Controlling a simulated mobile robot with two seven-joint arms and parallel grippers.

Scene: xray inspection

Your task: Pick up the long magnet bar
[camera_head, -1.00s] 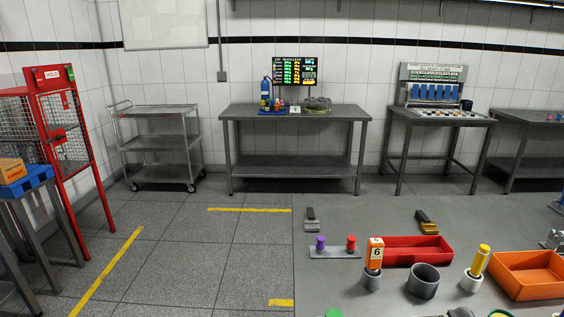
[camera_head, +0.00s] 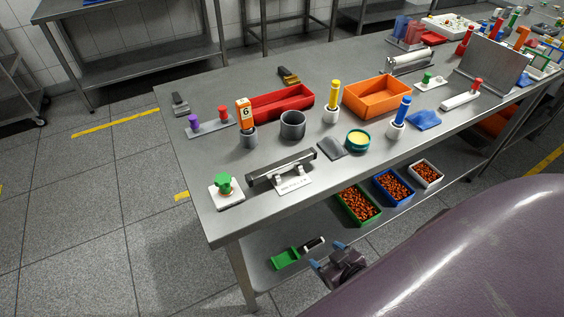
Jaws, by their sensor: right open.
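A long dark bar with silver ends (camera_head: 265,176), which looks like the long magnet bar, rests across a white stand (camera_head: 294,184) near the table's front edge. The stand has small printed lettering that is hard to read. My right gripper (camera_head: 327,255) is open and empty, with blue fingertips. In the picture it is below and to the right of the bar, apart from it, in front of the table edge. My left gripper is not in view.
The grey table (camera_head: 225,165) also bears a green button on a white base (camera_head: 225,186), a grey cup (camera_head: 292,125), a red tray (camera_head: 270,106) and an orange tray (camera_head: 375,98). Bins of brown pieces (camera_head: 358,206) and a green scoop (camera_head: 286,258) lie on the shelf below.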

